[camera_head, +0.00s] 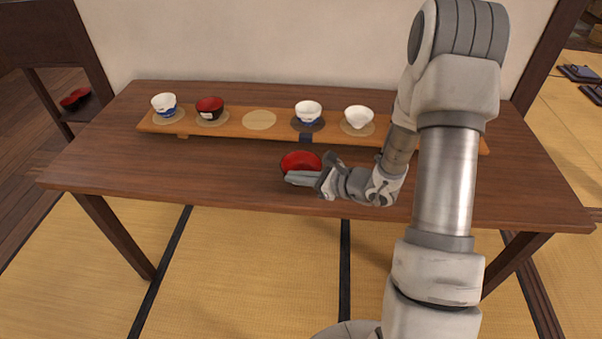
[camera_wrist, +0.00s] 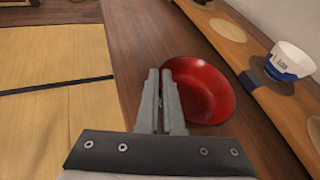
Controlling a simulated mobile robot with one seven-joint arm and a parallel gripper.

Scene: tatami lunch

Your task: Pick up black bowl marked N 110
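A bowl with a red inside (camera_head: 296,158) stands on the wooden table near its front edge. Its outside is mostly hidden, and I read no mark on it. In the wrist view this bowl (camera_wrist: 210,92) lies just right of and behind the fingertips. My gripper (camera_head: 297,178) is low at the front of the bowl, overlapping its near rim in the head view. In the wrist view my gripper (camera_wrist: 160,75) has its fingers close together with a narrow gap, at the bowl's left rim. Whether the rim is clamped between them is unclear.
A raised board (camera_head: 234,130) behind holds a red-and-dark bowl with a white label (camera_head: 209,107) and white-and-blue bowls (camera_head: 164,104) (camera_head: 308,112). A white bowl (camera_head: 358,117) stands further right. One round mat (camera_head: 259,120) is empty. The table's left front (camera_head: 180,178) is clear.

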